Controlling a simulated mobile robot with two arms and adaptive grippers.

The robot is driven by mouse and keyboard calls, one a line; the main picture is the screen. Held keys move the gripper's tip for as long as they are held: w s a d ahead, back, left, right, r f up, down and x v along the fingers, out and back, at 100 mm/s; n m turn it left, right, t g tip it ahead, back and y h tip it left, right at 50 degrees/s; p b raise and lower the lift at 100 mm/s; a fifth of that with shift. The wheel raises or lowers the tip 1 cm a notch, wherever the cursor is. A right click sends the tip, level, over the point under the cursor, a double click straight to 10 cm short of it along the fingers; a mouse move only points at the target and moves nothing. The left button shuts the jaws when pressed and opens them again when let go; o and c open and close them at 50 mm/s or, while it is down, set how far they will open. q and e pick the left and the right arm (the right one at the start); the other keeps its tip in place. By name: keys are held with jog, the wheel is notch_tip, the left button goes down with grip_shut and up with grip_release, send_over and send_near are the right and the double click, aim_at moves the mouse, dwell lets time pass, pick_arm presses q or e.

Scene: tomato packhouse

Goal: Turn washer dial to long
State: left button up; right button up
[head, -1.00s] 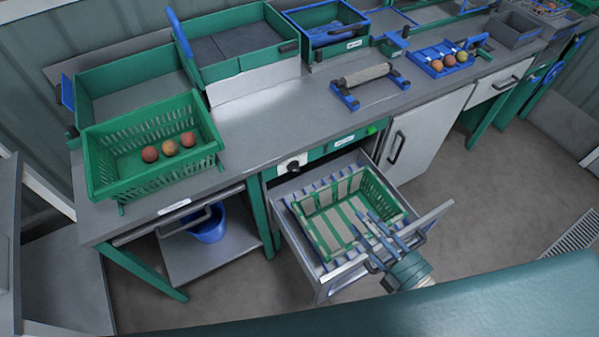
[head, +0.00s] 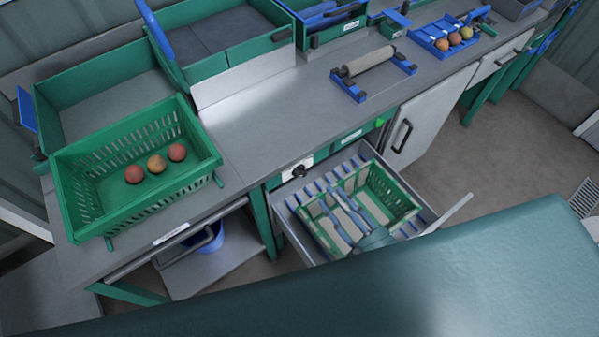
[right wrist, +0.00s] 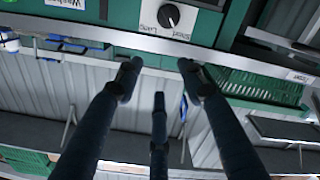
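The washer dial (head: 298,171) is a black round knob on a white plate, set in the green front panel above the pulled-out drawer. In the right wrist view the dial (right wrist: 168,15) is at the top, with "Short" and "Long" printed upside down on its plate; I cannot tell for sure which word it points at. My right gripper (head: 332,199) is over the drawer, to the right of and below the dial in the head view. Its fingers (right wrist: 160,78) are spread, empty and apart from the dial. My left gripper is not in view.
The open drawer (head: 290,217) holds a green basket (head: 412,209) below my right gripper. The worktop (head: 270,110) carries a green crate (head: 85,215) with three tomatoes and a roller stand (head: 345,85). A white cabinet door (head: 432,112) stands right of the drawer.

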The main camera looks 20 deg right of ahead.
aim_at(304, 175)
jog(key=shift+f+b, duration=2.8)
jog(key=shift+f, duration=0.3)
jog(key=b+x, duration=0.1)
jog(key=x, duration=1)
jog(key=shift+w+f+b, duration=0.1)
jog(key=shift+b, duration=0.3)
jog(key=shift+w+a, duration=0.2)
jog(key=shift+w, duration=0.35)
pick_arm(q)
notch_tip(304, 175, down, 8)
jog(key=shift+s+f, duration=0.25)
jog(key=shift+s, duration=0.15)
pick_arm(e)
grip_shut()
